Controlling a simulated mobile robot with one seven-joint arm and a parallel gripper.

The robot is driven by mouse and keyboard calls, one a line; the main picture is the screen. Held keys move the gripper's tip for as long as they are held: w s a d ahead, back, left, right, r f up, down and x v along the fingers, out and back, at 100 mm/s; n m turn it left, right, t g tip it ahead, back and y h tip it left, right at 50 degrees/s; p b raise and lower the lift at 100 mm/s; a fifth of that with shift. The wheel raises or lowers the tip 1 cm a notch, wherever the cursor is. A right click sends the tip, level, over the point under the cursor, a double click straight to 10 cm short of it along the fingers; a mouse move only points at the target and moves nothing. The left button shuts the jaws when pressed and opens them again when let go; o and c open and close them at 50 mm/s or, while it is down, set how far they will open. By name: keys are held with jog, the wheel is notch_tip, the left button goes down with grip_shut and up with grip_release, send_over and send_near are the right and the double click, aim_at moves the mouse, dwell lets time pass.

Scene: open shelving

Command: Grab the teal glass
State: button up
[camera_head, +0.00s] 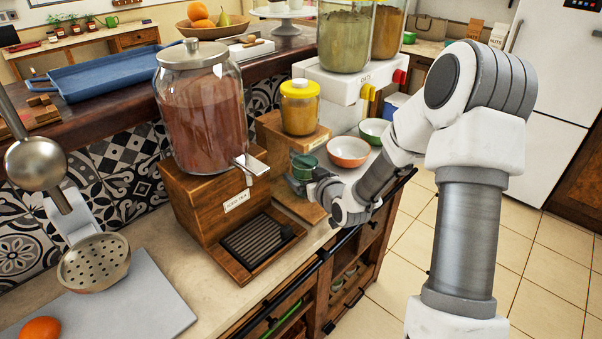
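A big glass dispenser (203,112) on a wooden stand (190,198) is just left of the glass. A yellow-lidded jar (300,108) stands behind it. An orange bowl (348,151) and a green bowl (374,130) are close behind my wrist. Open floor lies right.

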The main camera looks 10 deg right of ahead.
jog(key=shift+w, duration=0.15)
jog(key=c, duration=1.5)
jog(key=shift+c, duration=0.2)
jog(key=shift+r, duration=0.2)
